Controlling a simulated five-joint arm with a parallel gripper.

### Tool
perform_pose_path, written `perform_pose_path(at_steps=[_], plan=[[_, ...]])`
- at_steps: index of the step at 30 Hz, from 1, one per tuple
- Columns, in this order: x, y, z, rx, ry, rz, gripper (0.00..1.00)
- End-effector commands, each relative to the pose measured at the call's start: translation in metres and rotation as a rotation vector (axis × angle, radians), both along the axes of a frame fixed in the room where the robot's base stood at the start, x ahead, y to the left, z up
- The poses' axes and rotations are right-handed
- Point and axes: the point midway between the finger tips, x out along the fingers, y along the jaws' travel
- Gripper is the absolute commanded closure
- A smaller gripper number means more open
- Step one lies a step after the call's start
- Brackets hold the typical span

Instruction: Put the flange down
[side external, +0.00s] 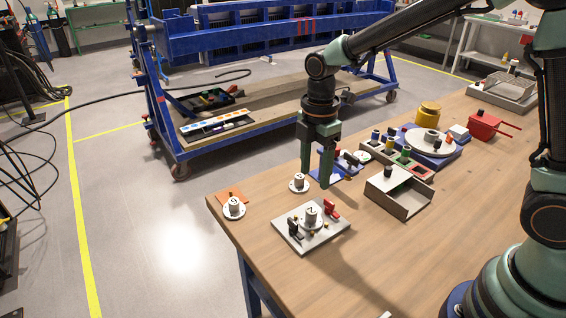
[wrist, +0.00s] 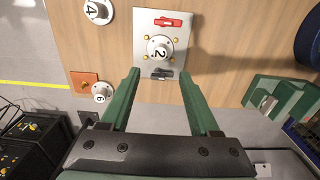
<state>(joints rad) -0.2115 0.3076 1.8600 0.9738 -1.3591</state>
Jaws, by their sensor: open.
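A pale flange marked 2 (side external: 311,214) sits upright on a grey fixture plate (side external: 335,232), between a red clamp (side external: 331,207) and a black clamp (side external: 293,228). It also shows in the wrist view (wrist: 160,49), just beyond my fingertips. My gripper (side external: 314,180) is open and empty, pointing down behind the plate in the side view, apart from the flange. A second flange, marked 4 in the wrist view (wrist: 98,10), stands on the table near my left finger in the side view (side external: 299,183). A third flange (side external: 234,208) stands beside an orange plate (side external: 226,194).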

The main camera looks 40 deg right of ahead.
Motion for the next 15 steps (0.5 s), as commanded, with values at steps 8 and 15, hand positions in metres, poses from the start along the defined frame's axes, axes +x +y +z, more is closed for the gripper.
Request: perform_pose_path(at_steps=[8, 15], plan=[[-0.006, -0.008, 0.028, 0.010, -0.038, -0.111, 0.38], [-0.037, -0.039, 0.077, 0.081, -0.180, -0.588, 0.38]])
